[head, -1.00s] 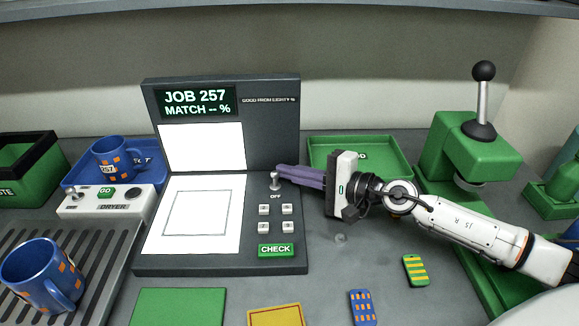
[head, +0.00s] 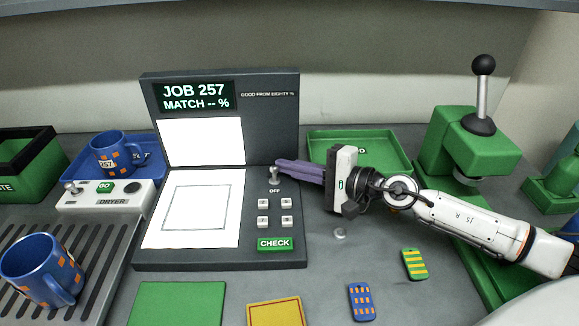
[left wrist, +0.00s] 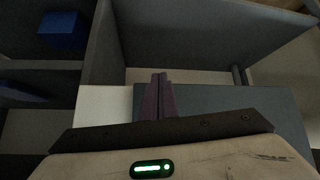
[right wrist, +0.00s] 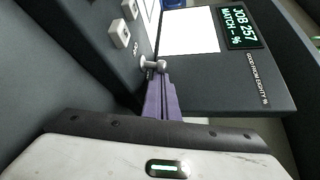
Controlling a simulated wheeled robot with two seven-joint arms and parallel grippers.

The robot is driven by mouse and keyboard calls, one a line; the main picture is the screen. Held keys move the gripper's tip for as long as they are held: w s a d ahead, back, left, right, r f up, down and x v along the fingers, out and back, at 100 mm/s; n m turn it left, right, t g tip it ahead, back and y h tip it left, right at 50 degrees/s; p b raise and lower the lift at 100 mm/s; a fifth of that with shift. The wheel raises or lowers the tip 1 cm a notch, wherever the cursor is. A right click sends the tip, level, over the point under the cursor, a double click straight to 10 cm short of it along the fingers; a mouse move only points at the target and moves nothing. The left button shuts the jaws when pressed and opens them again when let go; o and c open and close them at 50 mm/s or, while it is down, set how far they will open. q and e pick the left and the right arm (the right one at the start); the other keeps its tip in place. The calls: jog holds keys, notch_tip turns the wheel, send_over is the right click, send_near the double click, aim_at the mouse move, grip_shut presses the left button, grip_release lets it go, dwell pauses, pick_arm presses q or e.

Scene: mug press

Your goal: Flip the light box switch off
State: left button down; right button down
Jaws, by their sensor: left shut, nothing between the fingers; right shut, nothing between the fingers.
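The dark grey light box (head: 287,130) stands in the middle of the head view, its two panels glowing white. Its small metal switch (head: 274,178) sits above the word OFF, right of the lower panel; the switch also shows in the right wrist view (right wrist: 148,65). My right gripper (head: 279,163) is shut and empty, its purple fingertips right at the switch lever. They overlap the lever in view; whether they touch it I cannot tell. My left gripper (left wrist: 158,76) is shut and empty, seen only in the left wrist view, away from the light box.
Several white buttons (head: 263,221) and a green CHECK button (head: 275,244) lie below the switch. A green tray (head: 388,138) is behind my right gripper, and a green press (head: 462,145) stands right. A dryer (head: 88,205) and blue mugs (head: 38,270) are left.

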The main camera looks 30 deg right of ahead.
jog(key=shift+s+a+r, duration=0.1)
jog(key=shift+s+a, duration=0.2)
jog(key=shift+s, duration=0.15)
dwell(0.5)
jog(key=shift+s+d+b, duration=0.35)
jog(key=shift+b, duration=0.05)
jog(key=b+v, duration=0.2)
jog(key=v, duration=0.1)
jog(key=shift+f, duration=0.3)
jog(key=shift+b+v, duration=0.8)
jog(key=shift+b, duration=0.1)
jog(key=shift+s+r, duration=0.25)
jog(key=shift+b+v, duration=0.5)
jog(key=shift+v, duration=0.6)
pick_arm(q)
jog(key=shift+w+d+f, duration=0.25)
jog(key=shift+d+f, duration=0.1)
jog(key=shift+f, duration=0.4)
jog(key=shift+w+d+f, duration=0.25)
jog(key=shift+d+f, duration=0.1)
jog(key=shift+f, duration=0.4)
pick_arm(e)
jog(key=shift+v, duration=1.1)
jog(key=shift+r, duration=0.2)
